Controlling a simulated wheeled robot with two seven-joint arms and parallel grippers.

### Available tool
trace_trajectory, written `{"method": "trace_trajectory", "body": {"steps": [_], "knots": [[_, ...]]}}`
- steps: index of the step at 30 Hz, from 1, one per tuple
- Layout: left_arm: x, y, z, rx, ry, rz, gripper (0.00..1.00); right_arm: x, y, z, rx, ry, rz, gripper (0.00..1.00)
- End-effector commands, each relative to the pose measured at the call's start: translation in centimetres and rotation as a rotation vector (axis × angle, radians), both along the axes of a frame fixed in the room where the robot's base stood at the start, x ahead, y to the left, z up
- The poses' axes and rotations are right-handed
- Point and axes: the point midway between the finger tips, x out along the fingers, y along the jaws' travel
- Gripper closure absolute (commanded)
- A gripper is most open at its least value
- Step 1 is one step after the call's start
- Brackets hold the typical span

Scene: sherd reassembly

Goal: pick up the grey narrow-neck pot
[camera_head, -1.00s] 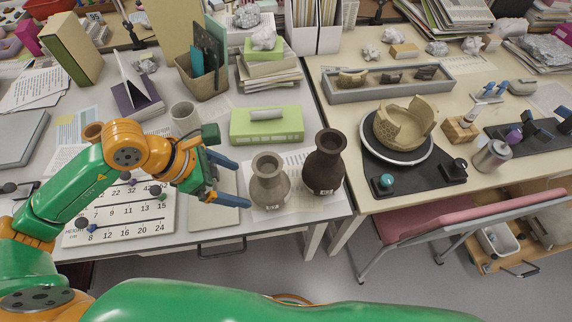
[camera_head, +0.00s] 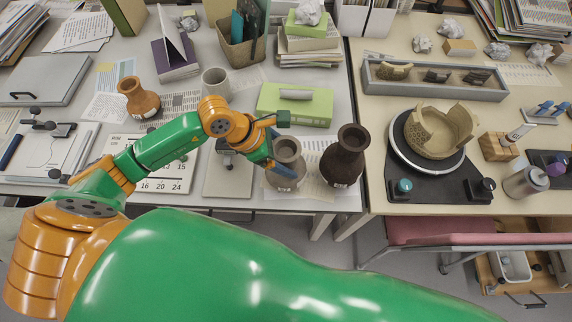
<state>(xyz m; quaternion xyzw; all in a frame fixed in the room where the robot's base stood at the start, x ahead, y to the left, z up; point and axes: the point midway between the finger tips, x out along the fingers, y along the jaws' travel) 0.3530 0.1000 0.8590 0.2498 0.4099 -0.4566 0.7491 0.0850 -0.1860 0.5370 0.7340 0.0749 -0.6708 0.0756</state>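The grey narrow-neck pot (camera_head: 288,165) stands upright near the front edge of the left table. A dark brown narrow-neck pot (camera_head: 343,158) stands just to its right. My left gripper (camera_head: 275,152) is at the grey pot's left side, with a blue finger in front of its lower body and the other finger near its neck, partly hidden. The fingers look spread around the pot; contact cannot be made out. My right gripper is not in view.
A partly rebuilt bowl (camera_head: 440,130) sits on the right table.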

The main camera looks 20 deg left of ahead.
Motion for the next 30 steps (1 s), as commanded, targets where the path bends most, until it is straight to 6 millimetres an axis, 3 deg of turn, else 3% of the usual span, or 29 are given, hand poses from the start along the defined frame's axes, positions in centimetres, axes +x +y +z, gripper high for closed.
{"method": "trace_trajectory", "body": {"steps": [1, 6, 9, 19, 30], "knots": [[0.0, 0.0, 0.0, 0.000, 0.000, 0.000, 0.32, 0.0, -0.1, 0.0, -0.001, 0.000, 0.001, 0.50], [0.0, 0.0, 0.0, 0.001, 0.001, -0.001, 0.78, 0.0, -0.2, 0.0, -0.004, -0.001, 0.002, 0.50], [-0.1, 0.0, 0.0, 0.001, 0.002, 0.000, 1.00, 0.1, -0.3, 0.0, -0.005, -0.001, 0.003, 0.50], [0.0, 0.0, 0.5, 0.000, 0.000, -0.001, 1.00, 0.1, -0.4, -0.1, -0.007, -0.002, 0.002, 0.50], [0.2, 0.0, 8.9, -0.002, -0.008, -0.002, 1.00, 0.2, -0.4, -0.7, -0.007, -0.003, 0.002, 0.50]]}}
